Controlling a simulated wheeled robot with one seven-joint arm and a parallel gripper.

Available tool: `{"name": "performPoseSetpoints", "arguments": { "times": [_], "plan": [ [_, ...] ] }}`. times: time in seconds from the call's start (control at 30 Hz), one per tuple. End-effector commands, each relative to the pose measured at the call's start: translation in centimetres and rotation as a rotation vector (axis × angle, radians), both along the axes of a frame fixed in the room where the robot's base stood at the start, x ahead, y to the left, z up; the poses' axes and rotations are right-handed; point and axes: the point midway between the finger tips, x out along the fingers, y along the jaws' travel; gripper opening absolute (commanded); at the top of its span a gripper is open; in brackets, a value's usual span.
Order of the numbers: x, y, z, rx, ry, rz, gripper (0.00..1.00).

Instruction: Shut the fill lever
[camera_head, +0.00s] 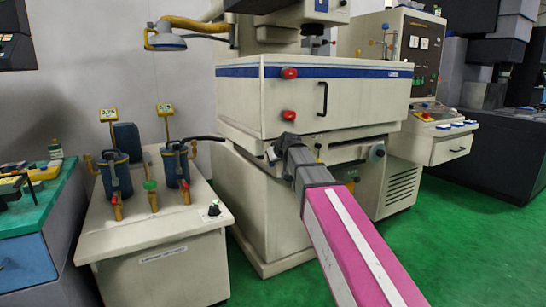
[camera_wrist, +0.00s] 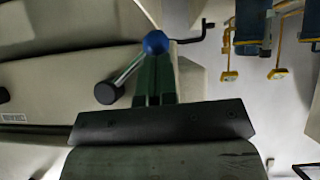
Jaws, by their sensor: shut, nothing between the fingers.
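In the wrist view, a blue ball knob (camera_wrist: 156,43) sits right at the tips of my gripper (camera_wrist: 155,62). The green fingers are together with nothing between them. I cannot tell whether they touch the ball. A short silver rod with a black knob (camera_wrist: 108,93) slants down to the left beside the fingers. No label shows which of these is the fill lever. In the head view, my gripper (camera_head: 278,150) is at the front of the machine's base, below the white tank (camera_head: 345,108); the blue ball is hidden there.
Two red knobs, upper (camera_head: 289,73) and lower (camera_head: 288,115), and a black handle (camera_head: 322,99) are on the tank front. A dark crank (camera_head: 207,138) sticks out at left, near the white cabinet (camera_head: 155,265) with blue filter pots. Green floor is open at right.

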Motion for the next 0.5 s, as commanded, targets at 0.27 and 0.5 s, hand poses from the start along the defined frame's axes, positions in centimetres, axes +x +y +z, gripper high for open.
{"name": "performPoseSetpoints", "arguments": {
  "times": [0.27, 0.5],
  "plan": [
    [0.2, -0.4, -1.7, -0.229, -0.132, 0.001, 0.0],
    [0.6, -1.0, -2.9, -0.42, -0.243, 0.002, 0.0]
  ]
}}
